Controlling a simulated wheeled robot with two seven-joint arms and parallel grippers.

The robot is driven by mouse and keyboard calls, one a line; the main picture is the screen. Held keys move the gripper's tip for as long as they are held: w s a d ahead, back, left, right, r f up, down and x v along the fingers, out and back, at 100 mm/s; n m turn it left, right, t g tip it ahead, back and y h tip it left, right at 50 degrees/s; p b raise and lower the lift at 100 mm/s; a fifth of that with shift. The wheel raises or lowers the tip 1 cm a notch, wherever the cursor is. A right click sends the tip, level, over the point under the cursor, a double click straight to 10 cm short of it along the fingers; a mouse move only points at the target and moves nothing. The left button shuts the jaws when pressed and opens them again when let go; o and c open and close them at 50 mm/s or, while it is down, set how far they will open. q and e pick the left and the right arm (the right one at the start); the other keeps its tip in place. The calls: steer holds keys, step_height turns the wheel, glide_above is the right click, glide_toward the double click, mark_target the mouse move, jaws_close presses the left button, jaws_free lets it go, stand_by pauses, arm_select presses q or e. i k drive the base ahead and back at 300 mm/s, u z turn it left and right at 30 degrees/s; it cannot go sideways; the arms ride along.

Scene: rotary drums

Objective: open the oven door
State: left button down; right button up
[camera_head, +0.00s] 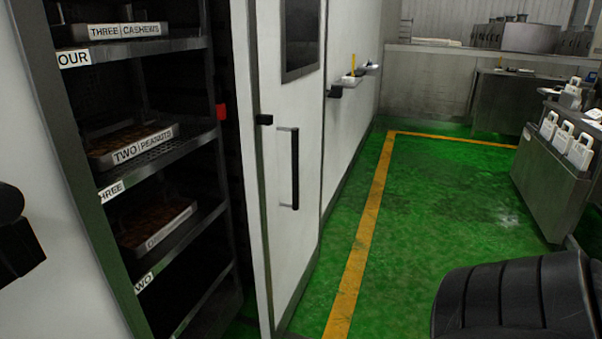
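The oven door (277,180) is a tall white panel with a dark window (302,38) near its top. It stands ajar, swung out at the right of the oven's opening. A black vertical bar handle (295,168) is on its face, with a black latch piece (264,119) at its near edge. Inside the oven is a rack (160,152) with labelled trays, among them "three cashews" (124,30) and "two peanuts" (143,145). Neither gripper can be made out, and nothing is seen touching the door. A black ribbed part, likely of my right arm, fills the lower right corner.
A dark object (18,248) juts in at the left edge; I cannot tell what it is. Green floor (430,210) with a yellow line (365,225) is clear right of the door. A metal counter (550,185) with white items stands at the right.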

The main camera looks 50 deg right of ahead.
mark_target(280, 46)
steer(key=z, duration=0.55)
steer(key=k, duration=1.3)
steer(key=z, duration=1.15)
steer(key=i, duration=1.65)
steer(key=u, duration=0.7)
